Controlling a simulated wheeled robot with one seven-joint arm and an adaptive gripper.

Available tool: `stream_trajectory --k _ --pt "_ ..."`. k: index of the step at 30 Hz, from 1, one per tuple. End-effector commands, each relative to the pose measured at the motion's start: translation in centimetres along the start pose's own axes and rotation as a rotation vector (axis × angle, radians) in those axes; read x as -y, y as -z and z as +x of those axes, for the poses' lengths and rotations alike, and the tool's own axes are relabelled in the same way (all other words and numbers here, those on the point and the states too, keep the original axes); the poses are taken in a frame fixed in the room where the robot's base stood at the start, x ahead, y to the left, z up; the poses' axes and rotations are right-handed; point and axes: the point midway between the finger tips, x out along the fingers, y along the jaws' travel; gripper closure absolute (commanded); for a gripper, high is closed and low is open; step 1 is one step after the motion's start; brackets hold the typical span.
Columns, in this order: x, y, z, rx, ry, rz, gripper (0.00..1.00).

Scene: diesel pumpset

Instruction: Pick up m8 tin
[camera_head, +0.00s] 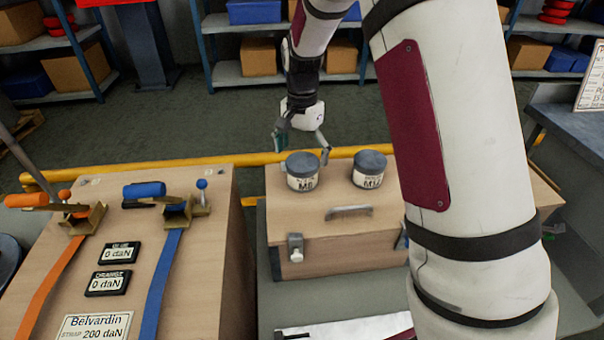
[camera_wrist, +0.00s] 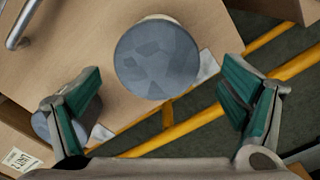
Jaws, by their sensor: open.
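The M8 tin (camera_head: 303,171) is a short white tin with a grey lid and "M8" on its label. It stands upright on the wooden case (camera_head: 330,252), at the left of its lid. In the wrist view its round lid (camera_wrist: 157,57) shows from above, between and slightly ahead of my fingers. My gripper (camera_head: 302,150) is open and empty, above and just behind this tin. Its green-padded fingers stand wide apart, and I see no contact. A similar tin (camera_head: 369,169), its label starting with "M", stands to the right. In the wrist view it is partly hidden behind the left finger.
A metal handle (camera_head: 349,212) is on the case in front of the tins. A yellow rail (camera_head: 225,162) runs behind it. To the left is a wooden strap stand (camera_head: 205,270) with orange and blue straps. My arm covers the right side.

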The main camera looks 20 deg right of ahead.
Motion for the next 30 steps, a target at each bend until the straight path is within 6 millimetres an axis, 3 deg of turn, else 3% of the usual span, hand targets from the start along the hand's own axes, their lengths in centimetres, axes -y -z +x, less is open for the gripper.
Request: stream_trajectory --k 10,18,26,30 --pt "-0.1 -0.1 2.4 0.0 0.0 0.001 0.09" --pt "-0.3 -0.4 6.2 0.001 -0.001 0.002 0.09" --pt "-0.3 -0.4 6.4 0.0 0.001 0.001 0.09" --pt "-0.3 -0.4 6.4 0.0 0.001 0.001 0.38"
